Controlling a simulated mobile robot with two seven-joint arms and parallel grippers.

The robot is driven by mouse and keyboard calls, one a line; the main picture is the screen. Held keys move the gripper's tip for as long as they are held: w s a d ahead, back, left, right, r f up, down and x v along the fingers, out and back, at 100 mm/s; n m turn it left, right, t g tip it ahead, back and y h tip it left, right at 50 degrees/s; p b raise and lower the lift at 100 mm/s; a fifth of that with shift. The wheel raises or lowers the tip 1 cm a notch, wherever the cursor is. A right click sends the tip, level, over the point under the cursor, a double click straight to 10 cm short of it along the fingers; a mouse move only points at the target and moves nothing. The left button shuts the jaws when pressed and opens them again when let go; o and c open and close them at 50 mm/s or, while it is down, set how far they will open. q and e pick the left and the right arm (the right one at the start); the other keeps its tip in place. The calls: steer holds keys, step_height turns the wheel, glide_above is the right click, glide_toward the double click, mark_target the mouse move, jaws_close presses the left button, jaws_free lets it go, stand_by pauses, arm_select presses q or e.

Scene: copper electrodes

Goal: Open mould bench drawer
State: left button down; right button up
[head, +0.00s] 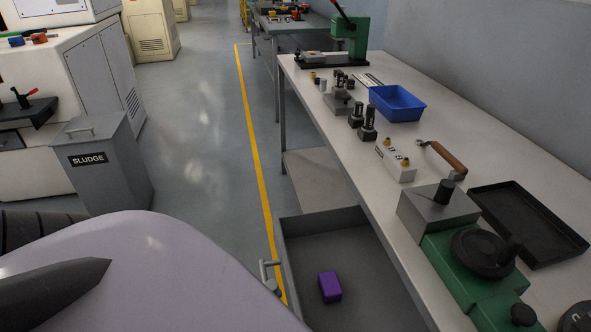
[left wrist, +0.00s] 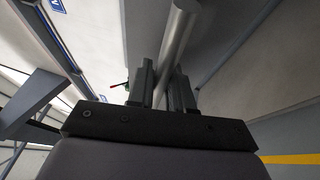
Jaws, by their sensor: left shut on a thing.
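The drawer (head: 284,262) of the mould bench (head: 345,150) stands pulled out from under the tabletop, its grey inside showing. A purple block (head: 330,287) lies in it. The drawer's bar handle (head: 268,273) is on its left front side, partly hidden behind my lavender arm. In the left wrist view my left gripper (left wrist: 165,78) is shut on the round metal bar of the handle (left wrist: 179,35), which runs between its dark fingers. The head view hides the fingertips behind the arm. My right gripper is not in view.
The benchtop holds a blue bin (head: 397,103), a black tray (head: 530,222), a green vise-like device (head: 470,265) and small tools. A grey sludge bin (head: 105,165) stands at left. The floor (head: 195,120) between is clear, with a yellow line along the bench side.

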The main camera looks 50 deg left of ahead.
arm_select(q)
steer(key=shift+s+a, duration=0.4)
steer(key=shift+s, duration=0.3)
steer(key=shift+s+a, duration=0.35)
steer(key=shift+s, duration=0.3)
steer(key=c, duration=1.1)
jaws_free()
steer(key=d+b+v, duration=0.1)
steer(key=v, duration=0.6)
steer(key=shift+a, duration=0.45)
